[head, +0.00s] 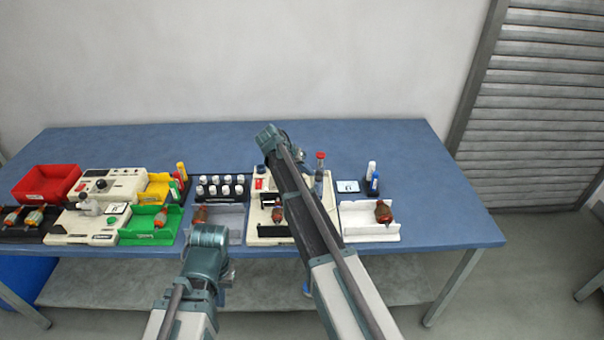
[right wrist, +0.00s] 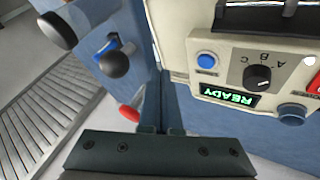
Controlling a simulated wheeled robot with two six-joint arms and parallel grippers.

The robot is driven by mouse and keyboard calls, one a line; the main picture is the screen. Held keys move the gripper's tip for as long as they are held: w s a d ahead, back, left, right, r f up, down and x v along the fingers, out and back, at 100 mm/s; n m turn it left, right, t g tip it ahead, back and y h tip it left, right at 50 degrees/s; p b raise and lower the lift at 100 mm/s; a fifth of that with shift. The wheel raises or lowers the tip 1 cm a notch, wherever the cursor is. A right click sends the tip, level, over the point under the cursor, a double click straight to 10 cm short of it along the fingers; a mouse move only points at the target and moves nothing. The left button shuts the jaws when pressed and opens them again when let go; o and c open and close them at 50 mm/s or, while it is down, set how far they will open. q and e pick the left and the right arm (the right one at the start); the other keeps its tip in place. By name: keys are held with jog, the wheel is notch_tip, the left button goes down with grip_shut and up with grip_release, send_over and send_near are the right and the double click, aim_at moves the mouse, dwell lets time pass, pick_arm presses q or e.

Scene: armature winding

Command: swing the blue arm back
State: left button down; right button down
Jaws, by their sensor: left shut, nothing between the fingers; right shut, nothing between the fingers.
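The cream winding machine (head: 257,231) stands on the table, partly behind my right arm in the head view. The right wrist view shows its panel (right wrist: 215,92) close up, with a lit READY display, a blue button and a black dial. A grey-blue upright part (head: 318,183) with a red top shows beside the machine; I cannot tell whether it is the blue arm. A red knob (right wrist: 130,112) shows close to my right gripper (right wrist: 162,128), which is shut and empty. My left gripper (head: 221,275) is shut and empty in front of the table; its fingertips are unclear.
A white tray (head: 370,238) with a red-brown armature is right of the machine. White and blue bottles (head: 373,183) stand behind it. Green tray (head: 137,235), red bin (head: 45,183) and other stations fill the left. The table's right end (head: 445,205) is clear.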

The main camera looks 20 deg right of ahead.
jog(key=shift+s+d+m+g, duration=0.1)
jog(key=shift+d+m+g, duration=0.3)
jog(key=shift+d+m, duration=0.5)
jog(key=shift+d, duration=0.2)
